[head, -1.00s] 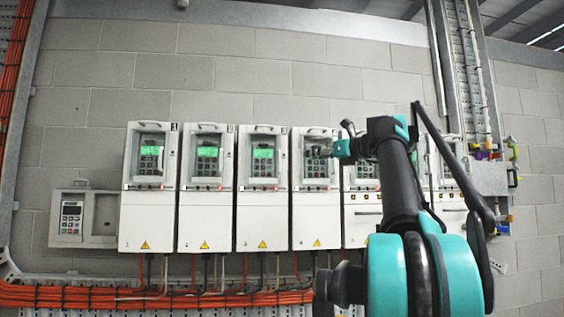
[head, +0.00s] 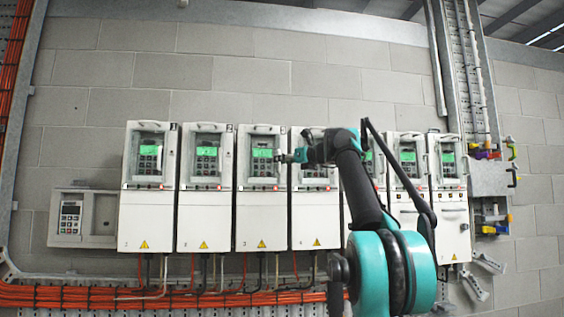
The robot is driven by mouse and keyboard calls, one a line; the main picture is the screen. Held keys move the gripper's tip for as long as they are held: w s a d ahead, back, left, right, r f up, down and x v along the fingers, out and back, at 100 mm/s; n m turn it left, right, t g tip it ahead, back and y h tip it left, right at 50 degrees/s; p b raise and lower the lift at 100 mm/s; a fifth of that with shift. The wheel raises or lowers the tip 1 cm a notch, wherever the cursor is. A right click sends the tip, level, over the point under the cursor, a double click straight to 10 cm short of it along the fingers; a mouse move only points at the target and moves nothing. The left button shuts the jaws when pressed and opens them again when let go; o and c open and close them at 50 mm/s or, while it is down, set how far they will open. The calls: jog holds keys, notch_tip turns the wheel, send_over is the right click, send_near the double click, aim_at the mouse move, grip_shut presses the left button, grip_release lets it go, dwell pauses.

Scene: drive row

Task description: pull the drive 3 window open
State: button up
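Drive 3 (head: 262,215) is the third tall white cabinet from the left. The window looks shut. My gripper (head: 283,157) is in front of the window's right edge, below the handle's height. It is small and seen from behind the arm, so I cannot tell whether its fingers are open or whether they touch the window.
Similar drives stand close on both sides, including drive 2 (head: 205,215) and drive 4 (head: 316,222), which my arm partly covers. A small keypad box (head: 82,217) is at the far left. Orange cables (head: 150,295) run below. The wall above is clear.

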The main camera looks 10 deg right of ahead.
grip_shut()
jog(key=shift+s+a, duration=0.1)
dwell(0.6)
jog(key=s+a+m+t+h, duration=0.2)
jog(key=s+a+m+h, duration=0.15)
jog(key=s+a, duration=0.65)
jog(key=w+a+m+h, duration=0.2)
jog(key=a+m+h, duration=0.1)
jog(key=a+h, duration=0.3)
jog(key=w+a+m+h, duration=0.3)
jog(key=a+m+h, duration=0.1)
jog(key=a+h, duration=0.3)
jog(key=shift+w+a, duration=0.15)
jog(key=shift+w, duration=0.1)
jog(key=shift+m, duration=0.25)
dwell(0.4)
